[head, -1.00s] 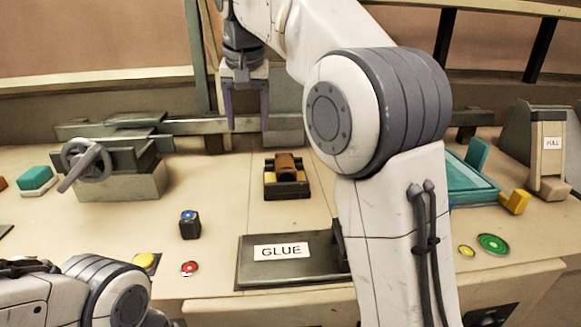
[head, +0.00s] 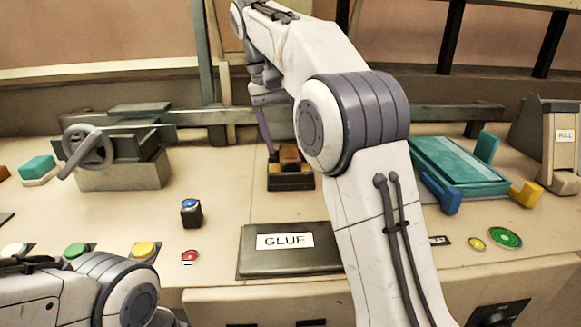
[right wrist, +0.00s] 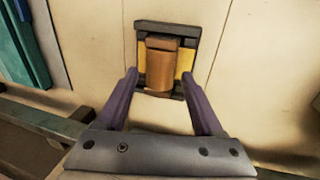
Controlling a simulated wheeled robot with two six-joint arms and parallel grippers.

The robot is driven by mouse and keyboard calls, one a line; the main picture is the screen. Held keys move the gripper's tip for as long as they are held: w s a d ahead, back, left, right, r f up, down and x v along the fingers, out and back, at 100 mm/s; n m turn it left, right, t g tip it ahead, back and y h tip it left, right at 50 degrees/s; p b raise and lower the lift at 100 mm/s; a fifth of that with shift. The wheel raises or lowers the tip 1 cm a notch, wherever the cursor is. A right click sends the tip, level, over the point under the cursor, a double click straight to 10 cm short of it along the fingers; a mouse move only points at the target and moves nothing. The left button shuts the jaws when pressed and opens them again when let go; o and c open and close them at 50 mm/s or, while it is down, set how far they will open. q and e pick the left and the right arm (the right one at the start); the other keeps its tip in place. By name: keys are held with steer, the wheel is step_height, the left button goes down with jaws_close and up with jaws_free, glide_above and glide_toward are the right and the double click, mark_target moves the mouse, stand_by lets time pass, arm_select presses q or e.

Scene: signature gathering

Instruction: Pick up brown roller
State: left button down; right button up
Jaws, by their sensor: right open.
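The brown roller (head: 289,155) sits in a small dark holder (head: 290,183) with yellow inner sides, at the middle of the desk. In the right wrist view the roller (right wrist: 158,66) lies ahead of the open fingers, between their lines. My right gripper (right wrist: 165,75) is open and empty, with purple fingers on either side of the roller's line. In the head view one purple finger of it (head: 266,138) shows at the left of the roller; the other is hidden behind my arm. I cannot tell whether the fingers touch the holder. My left gripper is not in view.
A dark GLUE lid (head: 290,262) lies in front of the holder. A blue-topped block (head: 191,212) and a red button (head: 190,257) are left of it. A vise with a handwheel (head: 120,160) stands at the left, a teal tray (head: 455,168) at the right.

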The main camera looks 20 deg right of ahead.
mark_target(288, 151)
steer(key=b+x, duration=0.1)
steer(key=x, duration=0.3)
steer(key=shift+s+f+b, duration=0.1)
steer(key=shift+b, duration=0.25)
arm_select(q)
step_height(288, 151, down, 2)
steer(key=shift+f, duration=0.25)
arm_select(e)
jaws_close()
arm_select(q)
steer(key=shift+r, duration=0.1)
arm_select(e)
steer(key=shift+r, duration=0.2)
